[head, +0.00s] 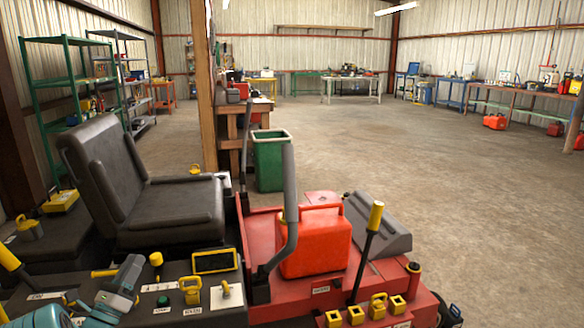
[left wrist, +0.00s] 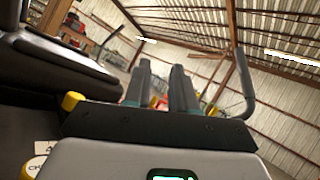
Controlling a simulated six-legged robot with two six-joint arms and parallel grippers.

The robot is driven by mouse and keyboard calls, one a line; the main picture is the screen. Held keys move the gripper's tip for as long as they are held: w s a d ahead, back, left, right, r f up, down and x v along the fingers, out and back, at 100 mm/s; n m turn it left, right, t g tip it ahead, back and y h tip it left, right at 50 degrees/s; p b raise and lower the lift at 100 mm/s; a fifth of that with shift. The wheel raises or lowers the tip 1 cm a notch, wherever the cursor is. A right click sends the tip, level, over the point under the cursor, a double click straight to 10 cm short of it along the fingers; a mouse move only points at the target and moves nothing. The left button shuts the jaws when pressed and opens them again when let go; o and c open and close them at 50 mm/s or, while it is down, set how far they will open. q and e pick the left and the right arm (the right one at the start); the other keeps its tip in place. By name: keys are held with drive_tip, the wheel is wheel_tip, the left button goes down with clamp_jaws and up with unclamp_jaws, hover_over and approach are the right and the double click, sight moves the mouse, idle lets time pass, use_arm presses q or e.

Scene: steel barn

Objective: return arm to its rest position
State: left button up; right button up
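My left gripper (head: 129,270) is low at the left of the head view, above the dark control panel of a red ride-on mower. In the left wrist view its two grey fingers (left wrist: 160,85) stand apart with nothing held between them, so it is open. Part of my left arm shows at the bottom left of the head view. My right gripper is in neither view.
The mower has a black seat (head: 180,205), a grey lever (head: 290,200) and a yellow-topped lever (head: 368,245). A red fuel can (head: 315,243) stands on its red deck. A green bin (head: 270,165) stands behind. The concrete floor (head: 450,170) at right is clear.

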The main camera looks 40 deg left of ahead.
use_arm(q)
drive_tip(key=w+d+f+m+g+h+b, duration=0.1)
drive_tip(key=w+d+f+m+g+h, duration=0.4)
drive_tip(key=d+f, duration=0.65)
drive_tip(key=w+d+f+m+g+h+b, duration=0.1)
drive_tip(key=w+d+f+m+g+h, duration=0.15)
drive_tip(key=w+d+f+h, duration=0.7)
drive_tip(key=s+d+f+m+g+h+b, duration=0.1)
drive_tip(key=s+d+f+m+g, duration=0.2)
drive_tip(key=d, duration=0.4)
drive_tip(key=s+d+f+m+g+h, duration=0.1)
drive_tip(key=s+d+f+m+g, duration=0.1)
drive_tip(key=d+f+m+g, duration=0.3)
drive_tip(key=s+d+f+m+h+b, duration=0.1)
drive_tip(key=s+d+f, duration=0.15)
drive_tip(key=d, duration=0.55)
drive_tip(key=s+d+f+m+g+y+b, duration=0.25)
drive_tip(key=s+d+f+m, duration=0.45)
drive_tip(key=m, duration=0.6)
drive_tip(key=s+d+f+m+g+y+b, duration=0.2)
drive_tip(key=s+d+f+m+g+y, duration=0.25)
drive_tip(key=d+m, duration=0.6)
wheel_tip(320, 180, up, 26)
drive_tip(key=s+a+m+h+p, duration=0.1)
drive_tip(key=m+p, duration=0.1)
drive_tip(key=p, duration=2.4)
drive_tip(key=shift+s+f+m, duration=0.25)
drive_tip(key=shift+s+m, duration=0.05)
